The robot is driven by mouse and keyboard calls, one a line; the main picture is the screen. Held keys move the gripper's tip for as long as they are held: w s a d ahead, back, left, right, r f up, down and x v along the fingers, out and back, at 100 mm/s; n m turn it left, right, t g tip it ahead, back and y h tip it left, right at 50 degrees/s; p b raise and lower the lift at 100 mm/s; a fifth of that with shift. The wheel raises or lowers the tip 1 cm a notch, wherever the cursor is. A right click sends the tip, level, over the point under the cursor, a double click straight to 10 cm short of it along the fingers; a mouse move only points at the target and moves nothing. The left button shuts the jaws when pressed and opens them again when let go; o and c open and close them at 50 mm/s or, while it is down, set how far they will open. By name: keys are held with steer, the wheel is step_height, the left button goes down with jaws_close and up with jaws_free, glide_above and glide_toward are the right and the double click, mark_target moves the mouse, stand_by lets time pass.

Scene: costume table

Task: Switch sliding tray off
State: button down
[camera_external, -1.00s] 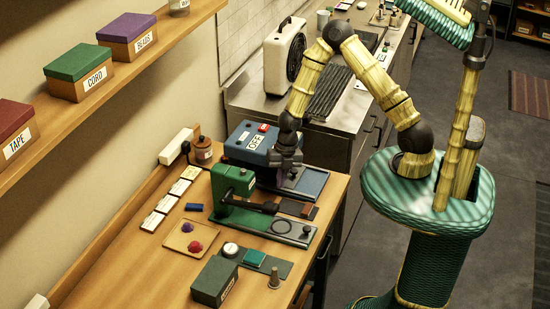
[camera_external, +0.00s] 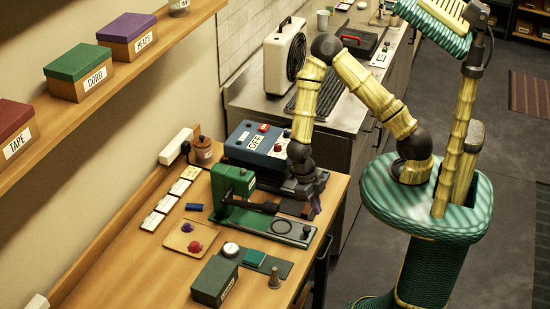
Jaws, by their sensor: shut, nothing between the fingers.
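The blue machine (camera_external: 270,134) stands at the far end of the wooden table. It has a white OFF label, a red switch on top and a dark red knob. In the earlier picture a flat blue-grey tray shows at its front right. Now my arm and gripper cover that place, so I cannot tell where the tray stands. My gripper (camera_external: 315,207) is shut and empty, pointing down at the machine's front right, near the table's right edge. I cannot tell whether it touches the tray.
A dark green box (camera_external: 215,281), a small tray with purple and red pieces (camera_external: 178,236) and an orange-brown jar (camera_external: 203,151) are on the table. A fan heater (camera_external: 284,58) stands behind.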

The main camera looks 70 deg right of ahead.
mark_target(299, 233)
step_height(299, 233, down, 9)
steer(key=shift+r+p, duration=0.1)
steer(key=shift+p, duration=0.95)
steer(key=shift+w+d, duration=0.1)
steer(key=shift+w, duration=0.25)
steer(key=shift+f, duration=0.2)
steer(key=shift+w, duration=0.1)
steer(key=shift+w+p, duration=1.05)
steer(key=shift+w, duration=1.3)
steer(key=shift+s, duration=0.1)
